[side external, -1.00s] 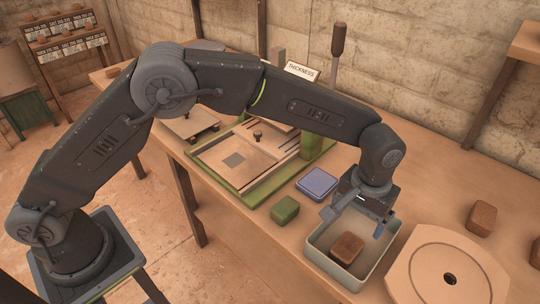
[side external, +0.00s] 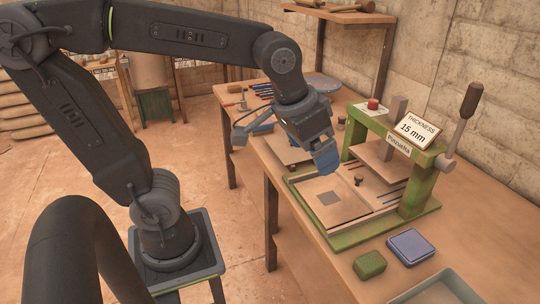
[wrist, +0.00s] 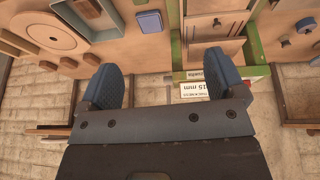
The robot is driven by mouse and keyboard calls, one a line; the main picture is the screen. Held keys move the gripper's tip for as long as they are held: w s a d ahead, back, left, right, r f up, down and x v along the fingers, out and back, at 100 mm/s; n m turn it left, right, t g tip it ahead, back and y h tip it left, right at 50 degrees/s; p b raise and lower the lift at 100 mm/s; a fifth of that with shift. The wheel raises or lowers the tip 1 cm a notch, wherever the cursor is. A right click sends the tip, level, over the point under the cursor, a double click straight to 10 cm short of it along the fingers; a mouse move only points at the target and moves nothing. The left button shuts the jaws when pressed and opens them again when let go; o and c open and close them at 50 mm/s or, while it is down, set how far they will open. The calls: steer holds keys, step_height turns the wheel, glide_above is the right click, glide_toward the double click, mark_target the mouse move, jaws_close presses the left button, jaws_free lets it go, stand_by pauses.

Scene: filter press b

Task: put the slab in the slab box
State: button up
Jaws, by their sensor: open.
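A brown slab-like block (wrist: 88,8) lies inside a pale grey-green open box (side external: 445,287) in the wrist view; I take these for the slab and the slab box. The box also shows at the top left of the wrist view (wrist: 104,36), and only its corner shows at the lower right of the side view. My gripper (side external: 325,160) has blue fingers and hangs above the left back part of the green press (side external: 350,232), away from the box. In the wrist view my gripper (wrist: 165,78) is open, with nothing between its fingers.
A thickness sign (side external: 417,128) reading 15 mm and a lever (side external: 464,110) top the press. A purple-blue pad (side external: 411,246) and a green block (side external: 369,265) lie between press and box. A pale round-topped board (wrist: 45,28) sits beyond the box.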

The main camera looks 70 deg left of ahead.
steer(key=s+a+f+t, duration=0.1)
steer(key=s+a+f, duration=0.1)
steer(key=s, duration=0.5)
steer(key=shift+a+f+y, duration=0.15)
steer(key=shift+a+y, duration=0.15)
steer(key=shift+a, duration=0.45)
